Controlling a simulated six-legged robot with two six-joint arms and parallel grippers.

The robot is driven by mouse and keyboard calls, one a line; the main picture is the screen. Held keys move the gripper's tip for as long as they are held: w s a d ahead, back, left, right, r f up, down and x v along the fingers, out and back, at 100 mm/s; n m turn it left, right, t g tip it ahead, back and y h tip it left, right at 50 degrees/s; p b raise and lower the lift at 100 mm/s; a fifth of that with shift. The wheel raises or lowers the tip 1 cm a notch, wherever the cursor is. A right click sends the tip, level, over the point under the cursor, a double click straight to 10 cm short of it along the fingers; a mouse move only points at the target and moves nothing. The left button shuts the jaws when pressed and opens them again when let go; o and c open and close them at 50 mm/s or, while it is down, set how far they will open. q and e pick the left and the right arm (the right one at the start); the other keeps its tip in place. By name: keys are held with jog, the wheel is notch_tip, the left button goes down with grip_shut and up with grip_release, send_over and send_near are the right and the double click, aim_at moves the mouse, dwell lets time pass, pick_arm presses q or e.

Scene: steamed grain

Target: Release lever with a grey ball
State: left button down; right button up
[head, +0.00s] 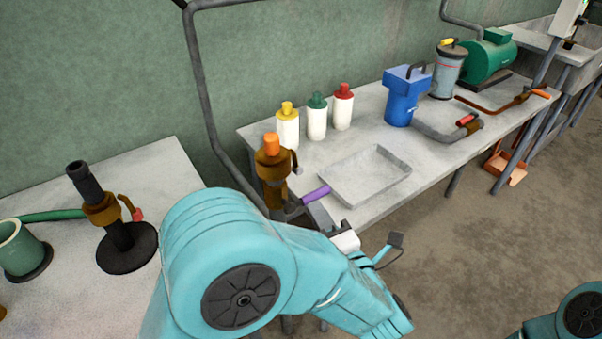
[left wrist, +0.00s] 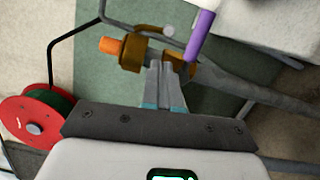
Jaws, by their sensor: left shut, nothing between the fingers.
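A brown valve with an orange cap (head: 272,145) stands at the near left end of the middle table. In the left wrist view the valve (left wrist: 131,55) lies sideways, just beyond my fingertips. A purple handle (head: 317,194) sticks out from the valve's lower part and also shows in the left wrist view (left wrist: 201,36). My left gripper (left wrist: 162,68) is shut and empty, its tips close to the valve; contact is unclear. My right gripper is out of view.
A grey tray (head: 349,202), white bottles with coloured caps (head: 317,118) and a blue container (head: 404,98) stand on the table. A black-based valve stand (head: 127,258) is on the left table. A red reel (left wrist: 32,128) shows at the wrist view's left.

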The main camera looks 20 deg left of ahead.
aim_at(296, 162)
pick_arm(q)
jog(key=x, duration=1)
jog(key=shift+p, duration=0.45)
jog(key=shift+f, duration=0.1)
